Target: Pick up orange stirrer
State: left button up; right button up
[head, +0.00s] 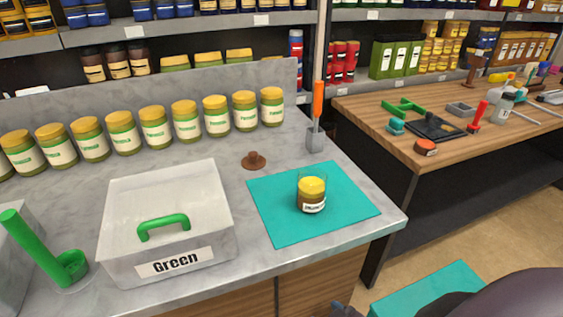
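The orange stirrer (318,101) stands upright in a small grey holder (315,140) near the back right of the grey counter. Its orange handle is at the top with a thin shaft below, and its lower end is hidden inside the holder. No gripper is near it. A small dark part at the bottom edge looks like part of my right gripper (345,309), mostly cut off, so its fingers cannot be made out. My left gripper is not in view.
A yellow-topped jar (311,194) stands on a teal mat (270,219) in front of the holder. A brown knobbed lid (254,161) lies to the left. A lidded box labelled Green (118,211) and a row of jars (185,122) fill the left. A wooden table (372,107) stands right.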

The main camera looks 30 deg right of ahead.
aim_at(319, 84)
jog(key=z, duration=1.15)
